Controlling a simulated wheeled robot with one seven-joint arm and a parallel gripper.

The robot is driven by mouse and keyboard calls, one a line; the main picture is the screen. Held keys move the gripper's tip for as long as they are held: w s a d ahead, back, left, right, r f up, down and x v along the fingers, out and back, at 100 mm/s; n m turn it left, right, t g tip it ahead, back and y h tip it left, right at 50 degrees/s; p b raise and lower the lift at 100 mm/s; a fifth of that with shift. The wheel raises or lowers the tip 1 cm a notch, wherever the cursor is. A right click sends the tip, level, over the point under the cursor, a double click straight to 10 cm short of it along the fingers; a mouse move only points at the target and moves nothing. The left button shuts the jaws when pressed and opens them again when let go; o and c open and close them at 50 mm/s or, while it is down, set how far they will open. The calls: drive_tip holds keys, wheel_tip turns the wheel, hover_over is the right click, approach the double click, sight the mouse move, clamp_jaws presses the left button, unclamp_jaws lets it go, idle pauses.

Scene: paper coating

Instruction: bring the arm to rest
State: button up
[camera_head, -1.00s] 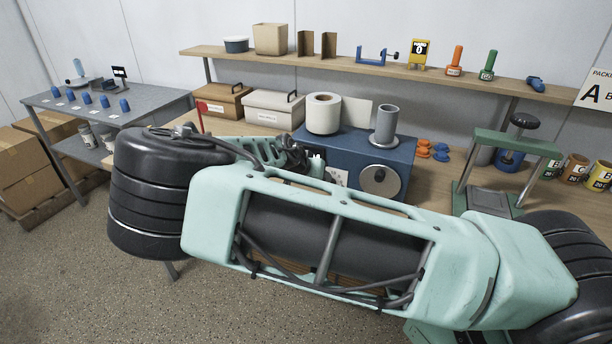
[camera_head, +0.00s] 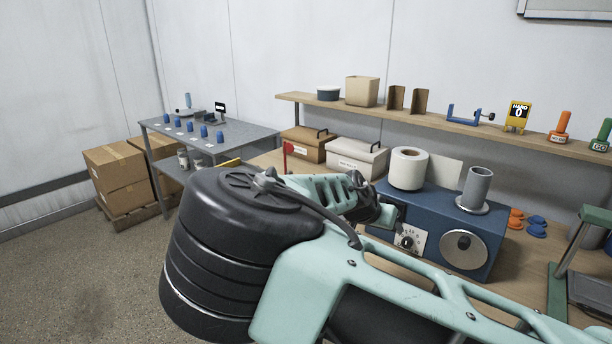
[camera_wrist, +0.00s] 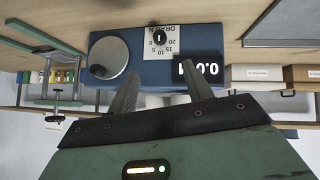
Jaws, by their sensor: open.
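My arm (camera_head: 330,290), pale green with black joints, reaches across the lower part of the head view. It hides part of the bench, and my gripper cannot be made out clearly there. In the wrist view, my gripper (camera_wrist: 163,90) is open, its two dark fingers apart with nothing between them. Beyond the fingers is the front of a blue machine (camera_head: 478,232), also in the wrist view (camera_wrist: 140,45), where it appears upside down with a round silver disc, a dial label and a dark display. I cannot tell how far the fingertips are from it.
A white roll (camera_head: 408,168) and a grey cylinder (camera_head: 477,188) stand on the machine. Two lidded boxes (camera_head: 357,160) sit to its left. A wooden shelf (camera_head: 437,123) runs behind. A grey side table (camera_head: 240,143) and cardboard boxes (camera_head: 115,167) stand left. Floor at lower left is clear.

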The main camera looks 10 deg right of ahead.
drive_tip(key=s+a+f+n+g+y, duration=0.2)
drive_tip(key=s+a+f+g+y, duration=0.15)
drive_tip(key=s, duration=0.35)
drive_tip(key=s+a+f+n+g+y, duration=0.25)
drive_tip(key=s+a, duration=0.25)
drive_tip(key=s, duration=0.3)
drive_tip(key=s+a+r+n+t+y, duration=0.1)
drive_tip(key=s+a+r+n, duration=0.3)
drive_tip(key=s, duration=0.5)
drive_tip(key=s+a+r+n+y, duration=0.1)
drive_tip(key=s+a+r+n, duration=0.4)
drive_tip(key=s+r+n, duration=0.3)
wheel_tip(320, 180, up, 4)
drive_tip(key=shift+s+a+f+n+t+y, duration=0.15)
drive_tip(key=shift+s+f+n+t+y, duration=0.2)
drive_tip(key=shift+s, duration=0.65)
drive_tip(key=shift+r, duration=0.1)
